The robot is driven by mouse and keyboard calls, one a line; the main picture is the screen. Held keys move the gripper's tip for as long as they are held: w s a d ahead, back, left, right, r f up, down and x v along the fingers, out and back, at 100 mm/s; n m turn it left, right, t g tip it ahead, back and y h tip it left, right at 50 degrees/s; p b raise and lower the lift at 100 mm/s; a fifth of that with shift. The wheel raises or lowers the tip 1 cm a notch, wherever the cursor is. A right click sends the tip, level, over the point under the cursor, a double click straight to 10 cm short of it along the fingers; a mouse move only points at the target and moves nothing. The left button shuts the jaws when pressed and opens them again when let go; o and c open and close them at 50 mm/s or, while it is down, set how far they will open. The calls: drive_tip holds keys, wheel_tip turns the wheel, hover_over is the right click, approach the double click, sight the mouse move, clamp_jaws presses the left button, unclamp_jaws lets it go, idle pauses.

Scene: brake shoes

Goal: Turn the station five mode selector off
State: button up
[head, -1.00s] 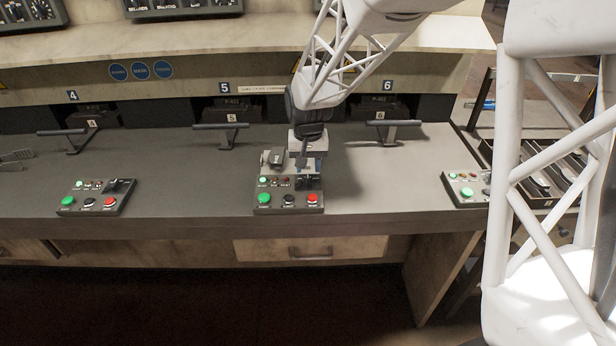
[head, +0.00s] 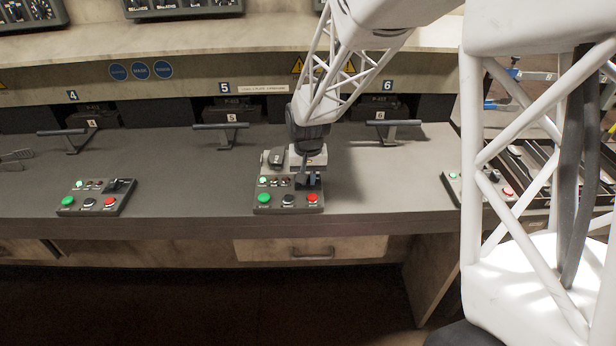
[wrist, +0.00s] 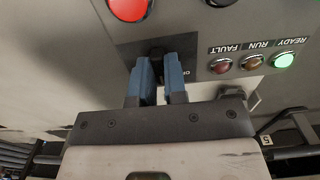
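The station five control box (head: 289,196) sits on the grey bench at the middle of the head view, below the "5" plate. Its mode selector, a black knob (wrist: 157,52) on a dark plate, shows in the wrist view between my blue fingertips. My gripper (head: 308,181) points down over the right rear of the box; in the wrist view my gripper (wrist: 159,68) has its fingers close together with a narrow gap, one on each side of the knob. The fingers hide much of the knob, so its setting is unclear. Part of a label shows beside the right finger.
The box has a green button (head: 264,198), a black button (head: 288,200) and a red button (head: 312,198) along its front. Lamps marked fault, run and a lit green ready lamp (wrist: 283,60) are beside the selector. Station four's box (head: 97,197) stands left; bench between is clear.

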clamp_jaws()
drive_tip(key=shift+n, duration=0.5)
drive_tip(key=n, duration=0.2)
drive_tip(key=shift+n, duration=2.5)
drive_tip(key=o, duration=0.6)
unclamp_jaws()
